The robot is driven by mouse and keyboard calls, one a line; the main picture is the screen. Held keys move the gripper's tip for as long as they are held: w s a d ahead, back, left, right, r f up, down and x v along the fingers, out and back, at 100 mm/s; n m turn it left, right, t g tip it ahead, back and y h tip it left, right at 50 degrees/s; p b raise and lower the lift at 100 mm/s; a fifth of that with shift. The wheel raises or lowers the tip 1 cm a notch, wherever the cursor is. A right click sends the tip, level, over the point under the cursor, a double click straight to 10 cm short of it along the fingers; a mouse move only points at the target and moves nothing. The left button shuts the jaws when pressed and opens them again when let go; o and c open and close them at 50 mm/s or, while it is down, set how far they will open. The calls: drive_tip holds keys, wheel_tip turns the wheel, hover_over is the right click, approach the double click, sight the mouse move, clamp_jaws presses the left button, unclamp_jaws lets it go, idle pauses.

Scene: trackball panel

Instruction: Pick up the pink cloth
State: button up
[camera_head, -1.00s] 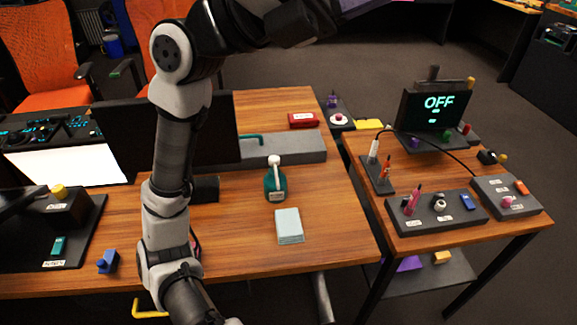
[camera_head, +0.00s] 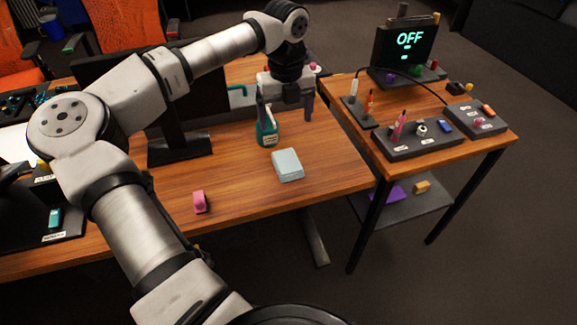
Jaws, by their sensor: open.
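I see no pink cloth. A folded pale blue cloth-like pad (camera_head: 287,165) lies flat on the wooden desk. A small pink object (camera_head: 199,202) with a notch stands near the desk's front edge; it does not look like a cloth. My gripper (camera_head: 286,114) points down above the desk, with its two purple fingers apart and nothing between them. It is behind the pale pad in the picture. Its left finger partly covers a teal bottle (camera_head: 267,135).
A dark monitor stand (camera_head: 180,148) is left of the bottle. The right table (camera_head: 440,160) carries grey panels (camera_head: 418,140) with knobs and a screen reading OFF (camera_head: 408,45). Desk right of the pad is clear.

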drive_tip(key=p, duration=0.1)
hover_over(287, 160)
wheel_tip(287, 160, down, 8)
drive_tip(key=shift+w+r, duration=0.1)
drive_tip(key=shift+w, duration=0.05)
drive_tip(key=shift+s+f+p, duration=0.2)
drive_tip(key=shift+f+p, duration=0.6)
drive_tip(key=shift+f, duration=1.9)
drive_tip(key=c, duration=1.1)
drive_tip(key=shift+o, duration=0.2)
drive_tip(key=shift+r, duration=0.15)
